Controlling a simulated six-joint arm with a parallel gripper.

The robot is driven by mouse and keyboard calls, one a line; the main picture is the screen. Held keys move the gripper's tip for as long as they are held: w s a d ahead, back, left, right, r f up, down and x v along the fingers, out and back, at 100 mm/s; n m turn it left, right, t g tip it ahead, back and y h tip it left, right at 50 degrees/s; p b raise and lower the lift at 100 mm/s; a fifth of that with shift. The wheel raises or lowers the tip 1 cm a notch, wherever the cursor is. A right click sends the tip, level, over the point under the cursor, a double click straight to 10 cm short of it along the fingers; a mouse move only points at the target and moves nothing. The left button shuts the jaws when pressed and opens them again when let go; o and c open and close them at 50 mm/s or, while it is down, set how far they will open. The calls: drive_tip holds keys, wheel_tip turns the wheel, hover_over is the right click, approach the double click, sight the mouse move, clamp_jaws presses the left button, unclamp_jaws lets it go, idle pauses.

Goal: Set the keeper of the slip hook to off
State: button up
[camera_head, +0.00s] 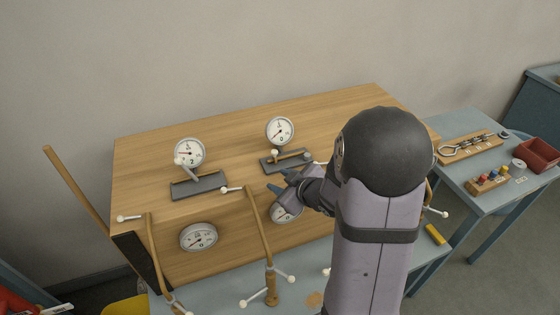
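A metal hook-like fitting (468,145), which looks like the slip hook, lies on a wooden board on the side table at the right. Its keeper is too small to make out, so its setting cannot be told. My gripper (281,181) is far to the left of it, over the front of the wooden cabinet near the right gauge set. Its two dark fingertips appear apart, with nothing visible between them. My arm hides part of the cabinet's right side.
The wooden cabinet (150,165) carries gauges (189,153) and grey plates (198,186). The side table (485,205) also holds a block with coloured knobs (487,181), a tape roll (518,166) and a red bin (540,154).

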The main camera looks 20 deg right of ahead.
sight(277, 153)
drive_tip(key=shift+w+d+f+m+t+y+b, duration=0.5)
drive_tip(key=shift+w+d+m+t+b, duration=0.25)
drive_tip(key=shift+t+b, duration=0.3)
drive_tip(key=d+m+t+b, duration=0.1)
drive_tip(key=d+r+t+y+b, duration=0.1)
drive_tip(key=t, duration=0.1)
drive_tip(key=shift+d+r+m, duration=0.1)
drive_tip(key=shift+d+m, duration=0.05)
drive_tip(key=shift+m, duration=0.2)
drive_tip(key=shift+m+t+y, duration=0.3)
drive_tip(key=shift+t, duration=0.35)
drive_tip(key=w, duration=0.1)
drive_tip(key=w+r+p, duration=0.1)
drive_tip(key=w, duration=0.2)
drive_tip(key=shift+w+a+r+p, duration=0.2)
drive_tip(key=shift+w+a+p, duration=0.1)
drive_tip(key=shift+w, duration=0.1)
drive_tip(key=shift+x, duration=0.8)
drive_tip(key=shift+f, duration=0.1)
clamp_jaws()
